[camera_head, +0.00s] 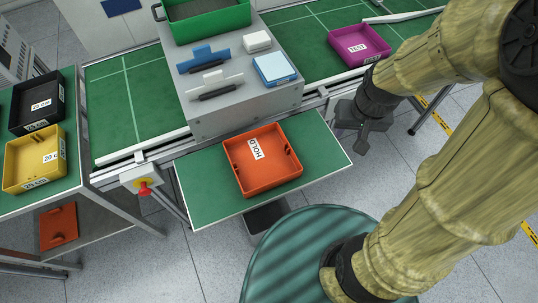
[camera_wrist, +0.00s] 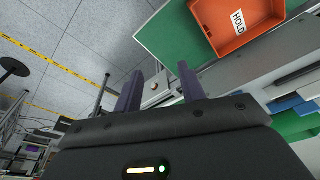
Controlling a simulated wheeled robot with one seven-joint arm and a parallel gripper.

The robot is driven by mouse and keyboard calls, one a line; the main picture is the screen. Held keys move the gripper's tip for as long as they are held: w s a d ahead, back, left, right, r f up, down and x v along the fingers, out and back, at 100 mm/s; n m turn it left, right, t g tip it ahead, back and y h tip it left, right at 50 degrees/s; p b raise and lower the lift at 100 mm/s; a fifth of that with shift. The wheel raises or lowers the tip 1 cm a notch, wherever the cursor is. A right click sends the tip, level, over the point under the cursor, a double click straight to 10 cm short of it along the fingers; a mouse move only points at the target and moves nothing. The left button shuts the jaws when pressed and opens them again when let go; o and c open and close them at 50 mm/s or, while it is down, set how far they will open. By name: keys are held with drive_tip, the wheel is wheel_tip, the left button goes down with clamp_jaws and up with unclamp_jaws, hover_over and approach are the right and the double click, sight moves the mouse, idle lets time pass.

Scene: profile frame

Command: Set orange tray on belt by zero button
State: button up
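The orange tray (camera_head: 262,185), labelled HOLD, lies on a green shelf (camera_head: 212,193) in front of the belt. It also shows at the top of the wrist view (camera_wrist: 268,12). The green belt (camera_head: 112,122) runs behind, left and right of a grey machine housing. A red button (camera_head: 145,188) sits on a white box at the belt's front left; I cannot read a zero marking on it. My gripper (camera_head: 352,128) hangs right of the shelf, apart from the tray. In the wrist view its two dark fingers (camera_wrist: 158,84) stand apart with nothing held between them.
The grey housing (camera_head: 245,112) carries a green bin (camera_head: 205,25) and blue and white pieces. A magenta tray (camera_head: 358,48) lies on the belt's right part. Black (camera_head: 17,117) and yellow (camera_head: 30,170) trays stand on a left table. The belt's left part is bare.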

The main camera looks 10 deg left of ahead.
drive_tip(key=w+a+f+n+g, duration=0.1)
drive_tip(key=w+a+f+n, duration=0.1)
drive_tip(key=a, duration=0.5)
drive_tip(key=w+a+f+n+g, duration=0.1)
drive_tip(key=w+a+f+n, duration=0.2)
drive_tip(key=a, duration=0.5)
drive_tip(key=shift+w+f+n, duration=0.3)
drive_tip(key=shift+w+f, duration=0.35)
drive_tip(key=shift+w, duration=0.55)
drive_tip(key=shift+f+p, duration=0.1)
drive_tip(key=shift+p, duration=0.2)
hover_over(288, 145)
drive_tip(key=f, duration=0.8)
drive_tip(key=s+f, duration=0.1)
drive_tip(key=f, duration=0.3)
drive_tip(key=shift+a+p, duration=0.3)
drive_tip(key=shift+p, duration=0.05)
drive_tip(key=shift+w+d+f+p, duration=0.15)
drive_tip(key=shift+f+p, duration=0.15)
drive_tip(key=shift+f, duration=1.05)
drive_tip(key=shift+w+d+f+p, duration=0.1)
drive_tip(key=shift+f+p, duration=0.15)
drive_tip(key=shift+f, duration=1.05)
